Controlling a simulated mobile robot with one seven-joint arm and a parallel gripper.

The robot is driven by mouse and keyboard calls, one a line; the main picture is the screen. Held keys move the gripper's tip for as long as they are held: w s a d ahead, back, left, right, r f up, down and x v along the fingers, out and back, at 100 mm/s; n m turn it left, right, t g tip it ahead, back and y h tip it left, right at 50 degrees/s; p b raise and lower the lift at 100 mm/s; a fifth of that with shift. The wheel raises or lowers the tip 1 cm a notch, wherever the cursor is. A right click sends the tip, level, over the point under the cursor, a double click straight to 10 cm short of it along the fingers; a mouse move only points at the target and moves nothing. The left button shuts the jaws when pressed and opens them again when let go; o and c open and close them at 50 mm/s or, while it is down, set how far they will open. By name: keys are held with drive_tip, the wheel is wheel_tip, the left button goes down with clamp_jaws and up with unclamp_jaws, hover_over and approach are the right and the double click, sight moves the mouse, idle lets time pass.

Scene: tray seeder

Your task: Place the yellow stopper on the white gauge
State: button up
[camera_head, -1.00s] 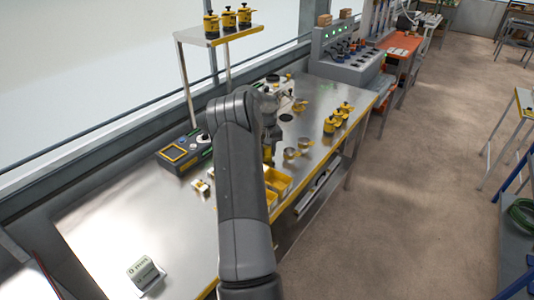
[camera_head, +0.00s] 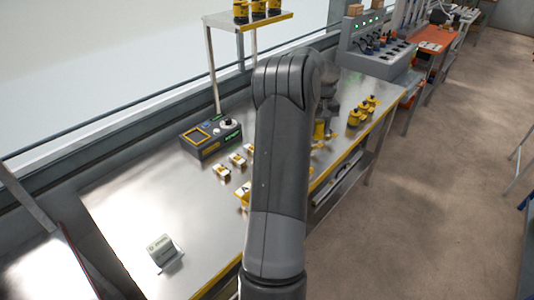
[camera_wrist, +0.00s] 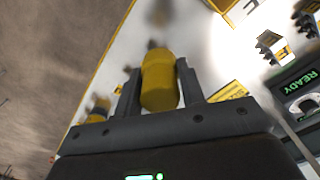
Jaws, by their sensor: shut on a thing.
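In the wrist view my gripper (camera_wrist: 160,88) is shut on the yellow stopper (camera_wrist: 160,80), a rounded yellow cylinder between the two dark fingers. In the head view my arm hides most of the gripper; a yellow piece (camera_head: 319,130) shows just right of the arm, apparently the held stopper. Small white blocks with yellow marks stand in a row left of my arm, one nearest (camera_head: 221,171). I cannot tell which one is the white gauge. The stopper is apart from these blocks.
Yellow-black bottles (camera_head: 360,112) stand at right, others on a raised shelf (camera_head: 250,20). A small pale box (camera_head: 162,250) is front left.

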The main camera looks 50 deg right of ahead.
drive_tip(key=shift+s+r, duration=0.1)
drive_tip(key=shift+s, duration=0.05)
drive_tip(key=w+a+r+n, duration=0.2)
drive_tip(key=w+a+r, duration=0.1)
drive_tip(key=a, duration=0.6)
drive_tip(key=w+a+r+n, duration=0.2)
drive_tip(key=w+a, duration=0.2)
drive_tip(key=a, duration=0.5)
drive_tip(key=w+a+r+n, duration=0.1)
drive_tip(key=w+a+r, duration=0.2)
drive_tip(key=a, duration=0.7)
drive_tip(key=n, duration=0.7)
hover_over(158, 244)
wheel_tip(158, 244, down, 7)
drive_tip(key=shift+f, duration=2)
drive_tip(key=shift+f, duration=0.1)
